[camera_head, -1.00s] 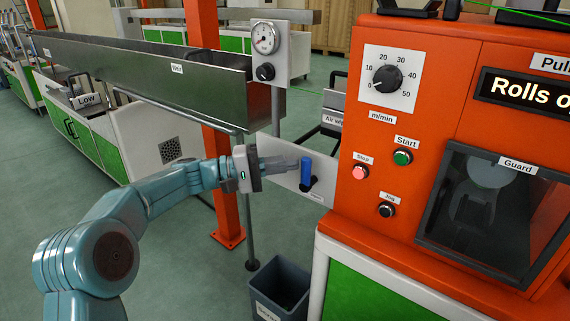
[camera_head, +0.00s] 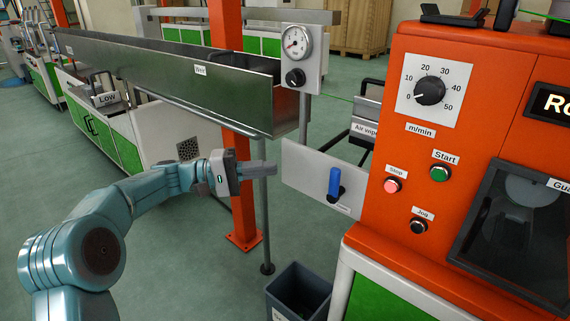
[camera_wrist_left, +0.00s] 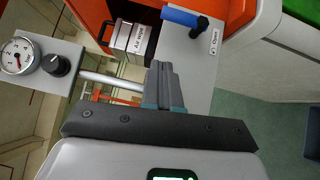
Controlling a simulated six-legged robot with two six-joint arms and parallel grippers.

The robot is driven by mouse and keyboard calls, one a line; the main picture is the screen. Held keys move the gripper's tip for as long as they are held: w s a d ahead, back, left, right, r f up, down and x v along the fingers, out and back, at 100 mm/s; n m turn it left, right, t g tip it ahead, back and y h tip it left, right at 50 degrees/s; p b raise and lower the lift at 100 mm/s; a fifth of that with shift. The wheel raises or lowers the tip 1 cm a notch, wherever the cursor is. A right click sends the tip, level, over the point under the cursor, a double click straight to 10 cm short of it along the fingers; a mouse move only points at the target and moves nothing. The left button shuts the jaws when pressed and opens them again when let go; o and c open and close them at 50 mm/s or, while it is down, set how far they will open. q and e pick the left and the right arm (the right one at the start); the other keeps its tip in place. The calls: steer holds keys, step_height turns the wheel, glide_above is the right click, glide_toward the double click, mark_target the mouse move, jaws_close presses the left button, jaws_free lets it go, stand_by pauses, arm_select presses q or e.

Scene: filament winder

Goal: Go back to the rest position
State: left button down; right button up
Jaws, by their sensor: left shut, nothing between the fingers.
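My left gripper (camera_head: 270,168) is shut and empty, in mid-air left of the blue lever (camera_head: 335,184) on its grey plate (camera_head: 300,172). A gap shows between the fingertips and the lever. In the left wrist view the shut fingers (camera_wrist_left: 162,72) point up the picture, and the blue lever (camera_wrist_left: 180,17) lies beyond them at the upper right. My left arm is bent and comes in from the lower left. My right gripper is not in view.
The orange machine (camera_head: 400,150) with its dial and buttons stands at the right. A long metal trough (camera_head: 170,75) runs behind my arm. A metal post (camera_head: 264,220) and orange column (camera_head: 243,200) stand near the gripper. A grey bin (camera_head: 300,292) is below.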

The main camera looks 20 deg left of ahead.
arm_select(q)
steer(key=s+d+f+n+g+y, duration=0.1)
steer(key=s+d+f+y, duration=0.1)
steer(key=f, duration=0.7)
steer(key=s+d+f+n+g+y, duration=0.1)
steer(key=d+f+n+g+y, duration=0.1)
steer(key=f, duration=0.7)
steer(key=s+d+f+n+g+y, duration=0.1)
steer(key=s+d+f+y, duration=0.1)
steer(key=f, duration=0.7)
steer(key=s+d+f+m+g+y, duration=0.25)
steer(key=s+f+g+y, duration=0.2)
steer(key=s+f, duration=0.9)
steer(key=s+d+f+m+y, duration=0.4)
steer(key=s+f, duration=0.3)
steer(key=s, duration=0.4)
step_height(320, 180, up, 22)
steer(key=s+m+h+p, duration=0.1)
steer(key=p, duration=2.1)
steer(key=shift+d+r+t, duration=0.25)
steer(key=shift+d+t, duration=0.2)
steer(key=shift+s+h, duration=0.1)
steer(key=shift+h, duration=0.15)
